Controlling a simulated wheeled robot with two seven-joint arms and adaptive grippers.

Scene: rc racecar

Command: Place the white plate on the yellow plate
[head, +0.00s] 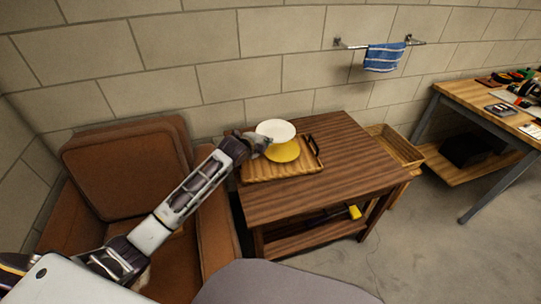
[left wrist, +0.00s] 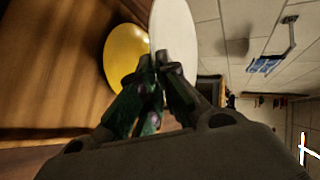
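The white plate (head: 277,130) is held by its edge in my left gripper (head: 262,142), above the yellow plate (head: 284,152). The left wrist view shows the white plate (left wrist: 174,30) between the two dark fingertips of the left gripper (left wrist: 160,62). The yellow plate (left wrist: 122,52) is beside it there, partly hidden behind the white plate and fingers. In the head view the yellow plate lies on a wooden tray (head: 270,175) and the white plate covers its back part. I cannot tell whether the plates touch. My right gripper is in neither view.
The tray is on a brown wooden table (head: 335,180) with bare room to its right. A brown armchair (head: 125,170) stands left of the table. A wicker basket (head: 398,148) is at the table's right, and a workbench (head: 500,110) is further right. A blue towel (head: 384,57) hangs on the wall.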

